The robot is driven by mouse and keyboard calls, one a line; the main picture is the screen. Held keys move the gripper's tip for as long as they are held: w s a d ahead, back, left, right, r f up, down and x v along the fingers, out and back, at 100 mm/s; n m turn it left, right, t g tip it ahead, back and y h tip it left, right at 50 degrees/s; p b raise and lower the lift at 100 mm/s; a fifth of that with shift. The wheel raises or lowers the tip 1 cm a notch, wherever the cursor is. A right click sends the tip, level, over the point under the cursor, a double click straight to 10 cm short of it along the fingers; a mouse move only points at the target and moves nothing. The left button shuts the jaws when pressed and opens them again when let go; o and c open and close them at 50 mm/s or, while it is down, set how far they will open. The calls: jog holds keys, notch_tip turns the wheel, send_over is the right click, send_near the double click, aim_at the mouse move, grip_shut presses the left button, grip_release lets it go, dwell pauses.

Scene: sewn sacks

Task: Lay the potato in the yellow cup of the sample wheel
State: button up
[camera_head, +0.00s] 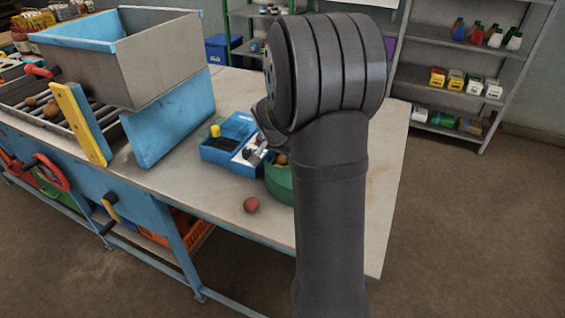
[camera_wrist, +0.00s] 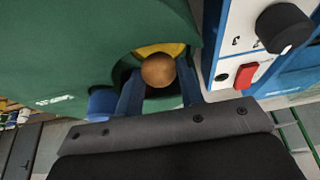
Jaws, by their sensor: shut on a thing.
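The potato (camera_wrist: 158,71), round and brown, sits between the two blue fingers of my gripper (camera_wrist: 159,74) in the wrist view. My gripper is shut on it. The yellow cup (camera_wrist: 172,48) of the green sample wheel (camera_wrist: 60,45) shows as a yellow crescent just behind the potato. The potato covers part of the cup, and I cannot tell whether it touches the cup floor. In the head view the potato (camera_head: 282,159) shows at the green wheel (camera_head: 279,184), and my arm hides much of the wheel.
A reddish potato (camera_head: 251,204) lies loose on the table (camera_head: 225,188) in front of the wheel. A blue box (camera_head: 222,151) with a yellow knob stands left of the wheel. In the wrist view a panel with a black knob (camera_wrist: 284,28) and red switch (camera_wrist: 245,75) is close on the right.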

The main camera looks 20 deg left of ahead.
jog(key=shift+f, duration=1.3)
jog(key=shift+f, duration=0.15)
jog(key=o, duration=0.8)
jog(key=shift+c, duration=0.2)
jog(key=v, duration=1.2)
jog(key=shift+w, duration=0.1)
